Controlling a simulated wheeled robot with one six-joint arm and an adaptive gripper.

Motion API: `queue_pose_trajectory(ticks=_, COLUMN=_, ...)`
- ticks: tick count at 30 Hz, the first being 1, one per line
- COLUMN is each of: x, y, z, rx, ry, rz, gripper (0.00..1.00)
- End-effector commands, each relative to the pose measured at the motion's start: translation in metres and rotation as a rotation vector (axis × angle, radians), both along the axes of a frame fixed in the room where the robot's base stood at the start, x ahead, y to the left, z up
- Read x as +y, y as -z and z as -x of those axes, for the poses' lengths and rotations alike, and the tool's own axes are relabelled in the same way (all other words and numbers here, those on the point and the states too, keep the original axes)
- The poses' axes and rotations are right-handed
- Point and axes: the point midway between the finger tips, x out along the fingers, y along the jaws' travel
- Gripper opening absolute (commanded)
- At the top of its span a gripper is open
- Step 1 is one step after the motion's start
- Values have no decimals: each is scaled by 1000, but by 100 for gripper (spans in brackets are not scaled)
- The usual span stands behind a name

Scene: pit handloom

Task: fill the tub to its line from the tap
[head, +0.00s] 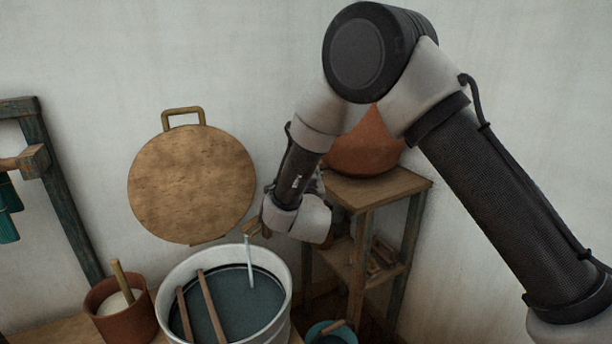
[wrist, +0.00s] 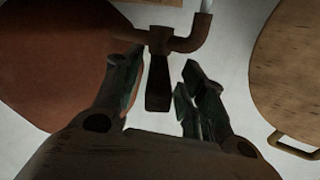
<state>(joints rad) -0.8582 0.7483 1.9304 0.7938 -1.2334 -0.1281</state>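The white tub (head: 283,307) stands on a bench in the head view, holding blue-grey liquid (head: 235,298). A dark line rings its inner wall close to the liquid's surface; I cannot tell whether they meet. A pale stream of water (head: 250,262) falls from the tap (head: 252,228) into the tub. In the wrist view the tap's lever (wrist: 158,88) hangs between the fingers of my gripper (wrist: 160,82). The gripper is open, with a finger on each side of the lever and visible gaps. In the head view my wrist hides part of the tap.
Two wooden sticks (head: 212,305) lie in the tub. A clay pot (head: 127,318) stands left of it. A round wooden lid (head: 192,183) is behind. A wooden shelf (head: 412,186) bears a large clay jar (head: 362,150). A teal bowl (head: 347,338) sits low at right.

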Motion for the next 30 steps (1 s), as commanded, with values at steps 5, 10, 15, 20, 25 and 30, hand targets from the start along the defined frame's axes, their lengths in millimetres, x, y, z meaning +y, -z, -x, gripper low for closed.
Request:
queue_pose_trajectory(ticks=5, x=0, y=0, z=0, rx=-1, ry=0, rz=0, gripper=43)
queue_pose_trajectory(ticks=10, x=-1, y=0, z=5, rx=0, ry=0, rz=0, gripper=43)
queue_pose_trajectory(ticks=15, x=-3, y=0, z=32, rx=1, ry=-3, rz=2, gripper=43)
queue_pose_trajectory(ticks=20, x=-7, y=0, z=69, rx=0, ry=-3, rz=1, gripper=43)
queue_pose_trajectory(ticks=25, x=-11, y=0, z=101, rx=0, ry=-3, rz=0, gripper=43)
queue_pose_trajectory(ticks=30, x=-13, y=0, z=117, rx=0, ry=-1, rz=0, gripper=43)
